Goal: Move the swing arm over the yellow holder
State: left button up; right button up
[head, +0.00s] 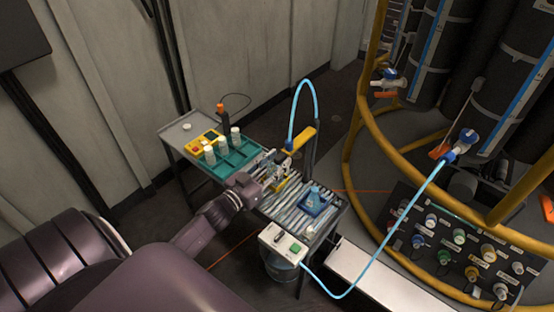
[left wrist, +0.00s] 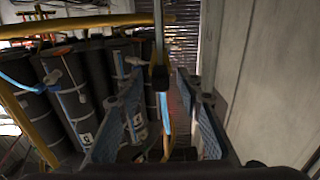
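The yellow swing arm (head: 301,138) sits on a dark post at the back edge of the slatted cart, with a blue hose arching above it. My left gripper (head: 275,171) is over the slats, just left of and nearer than the swing arm. In the left wrist view its two fingers (left wrist: 165,122) are apart, with a thin upright part and a blue strip showing between or beyond them; I cannot tell whether they touch. A small yellow piece (head: 281,186), perhaps the yellow holder, shows beside the gripper, partly hidden. My right gripper is not in view.
A blue holder (head: 315,204) stands on the slats at right. A green tray (head: 229,166) with white bottles and a yellow box (head: 203,143) are at left. A white switch box (head: 283,245) hangs at the front. Yellow rails (head: 352,170) surround dark cylinders at right.

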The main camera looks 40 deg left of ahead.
pick_arm(q)
jog(key=shift+w, duration=0.2)
jog(key=shift+c, duration=0.3)
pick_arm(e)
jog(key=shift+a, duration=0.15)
pick_arm(q)
grip_shut()
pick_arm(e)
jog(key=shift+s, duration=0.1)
